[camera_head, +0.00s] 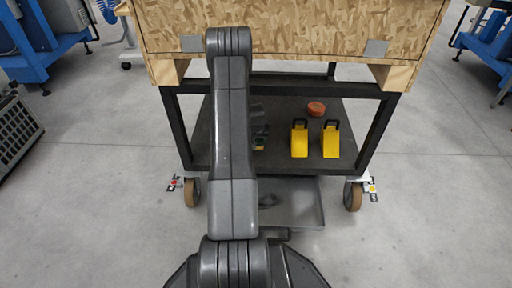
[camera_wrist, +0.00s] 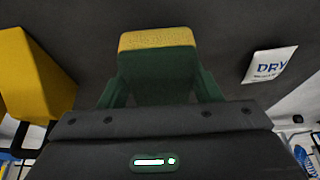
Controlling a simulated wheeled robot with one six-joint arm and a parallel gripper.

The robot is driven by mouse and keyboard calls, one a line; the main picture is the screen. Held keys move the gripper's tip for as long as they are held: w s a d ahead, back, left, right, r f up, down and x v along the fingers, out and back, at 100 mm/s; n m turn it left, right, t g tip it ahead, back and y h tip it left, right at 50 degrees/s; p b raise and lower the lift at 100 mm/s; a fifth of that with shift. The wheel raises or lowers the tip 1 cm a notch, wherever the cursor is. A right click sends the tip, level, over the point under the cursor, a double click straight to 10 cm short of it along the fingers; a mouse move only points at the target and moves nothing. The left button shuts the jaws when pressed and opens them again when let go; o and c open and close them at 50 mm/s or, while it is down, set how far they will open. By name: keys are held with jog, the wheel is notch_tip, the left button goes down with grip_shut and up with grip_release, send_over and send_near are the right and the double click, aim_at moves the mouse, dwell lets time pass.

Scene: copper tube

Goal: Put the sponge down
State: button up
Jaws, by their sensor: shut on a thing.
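The sponge (camera_wrist: 157,75), dark green with a yellow strip (camera_wrist: 157,39) along its far edge, sits between the two fingers of my gripper (camera_wrist: 160,95) in the wrist view. My gripper is shut on it. In the head view a small yellow-green bit of the sponge (camera_head: 259,146) shows just right of my arm, over the dark lower shelf (camera_head: 285,165) of the cart. My arm hides most of the gripper there. I cannot tell whether the sponge touches the shelf.
Two yellow blocks with dark handles (camera_head: 299,142) (camera_head: 331,142) and a reddish-brown round thing (camera_head: 316,109) stand on the shelf, right of the gripper. A white packet marked DRY (camera_wrist: 269,64) lies to the right in the wrist view. A wooden crate (camera_head: 300,28) sits above the shelf.

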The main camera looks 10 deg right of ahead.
jog(key=shift+f+b, duration=0.65)
jog(key=shift+f, duration=0.95)
jog(key=shift+f, duration=0.15)
jog(key=o, duration=0.9)
jog(key=p+v, duration=0.3)
jog(key=v, duration=0.9)
jog(key=shift+p, duration=0.4)
